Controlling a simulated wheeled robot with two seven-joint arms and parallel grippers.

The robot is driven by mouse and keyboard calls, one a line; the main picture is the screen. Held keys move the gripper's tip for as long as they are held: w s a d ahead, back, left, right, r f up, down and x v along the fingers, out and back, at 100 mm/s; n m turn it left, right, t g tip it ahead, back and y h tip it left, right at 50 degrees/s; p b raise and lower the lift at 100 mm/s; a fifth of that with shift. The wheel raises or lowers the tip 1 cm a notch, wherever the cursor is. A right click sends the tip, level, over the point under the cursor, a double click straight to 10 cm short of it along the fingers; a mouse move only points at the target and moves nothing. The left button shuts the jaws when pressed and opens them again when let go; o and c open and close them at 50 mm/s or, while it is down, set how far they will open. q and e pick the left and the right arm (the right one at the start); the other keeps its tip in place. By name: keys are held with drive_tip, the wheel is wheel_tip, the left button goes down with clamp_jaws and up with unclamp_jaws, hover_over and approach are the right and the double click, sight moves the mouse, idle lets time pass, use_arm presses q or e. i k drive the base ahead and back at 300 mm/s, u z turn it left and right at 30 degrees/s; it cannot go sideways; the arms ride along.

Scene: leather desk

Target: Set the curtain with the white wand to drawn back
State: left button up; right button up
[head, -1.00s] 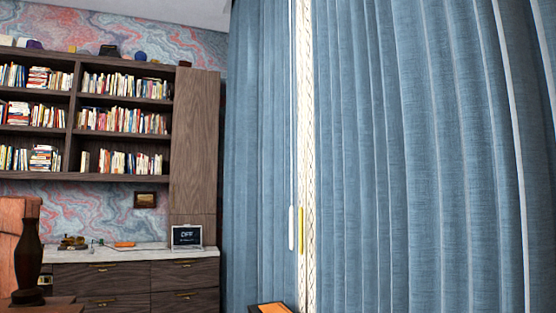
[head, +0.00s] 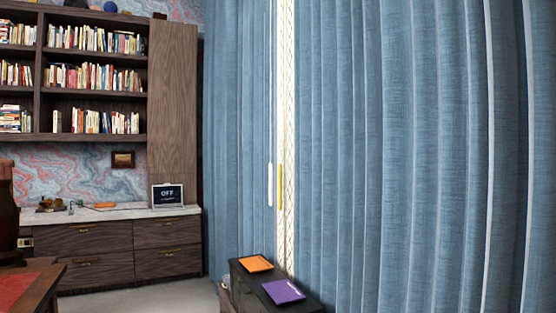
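Blue curtains hang across the middle and right of the head view. The left curtain panel (head: 235,140) and the right curtain panel (head: 400,150) are both spread out, with a narrow bright gap (head: 288,130) between them. A white wand (head: 270,185) hangs on a thin cord at the inner edge of the left panel. A yellow wand (head: 280,186) hangs just right of it, by the gap. Neither of my grippers is in view.
A dark low cabinet (head: 240,288) stands below the gap, with an orange tray (head: 256,263) and a purple tray (head: 283,291) on top. A desk corner (head: 42,290) is at lower left. Drawers (head: 100,255) and a bookshelf (head: 98,103) line the back wall. Some floor (head: 170,297) is clear.

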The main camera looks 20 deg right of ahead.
sight(244, 65)
drive_tip(key=i, duration=3.65)
drive_tip(key=z, duration=1.45)
